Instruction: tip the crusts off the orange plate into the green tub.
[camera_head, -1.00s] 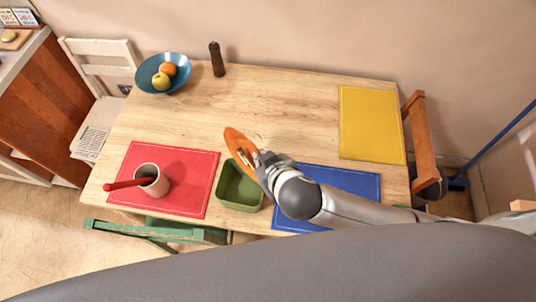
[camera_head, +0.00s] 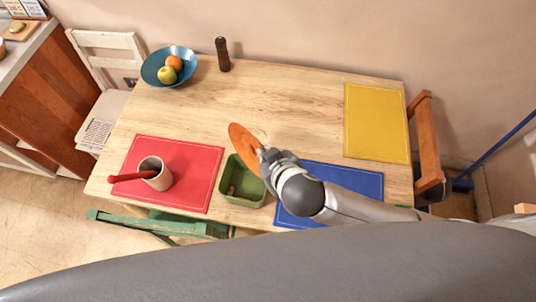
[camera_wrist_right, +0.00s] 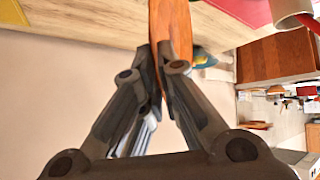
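The orange plate (camera_head: 246,141) is held steeply tilted above the table, at the upper left of the green tub, and its visible face looks bare. My right gripper (camera_head: 268,158) is shut on the plate's edge; in the right wrist view the fingers (camera_wrist_right: 160,70) pinch the orange plate (camera_wrist_right: 172,25). The green tub (camera_head: 243,199) stands on the table between the red and blue mats. Brownish crusts (camera_head: 232,190) lie inside the tub at its left side. My left gripper is not in view.
A red mat (camera_head: 195,185) with a beige mug (camera_head: 156,172) holding a red-handled thing lies left of the tub. A blue mat (camera_head: 350,182) lies under my right arm. A blue fruit bowl (camera_head: 150,70), dark mill (camera_head: 223,55) and yellow mat (camera_head: 375,120) stand farther back. The table centre is clear.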

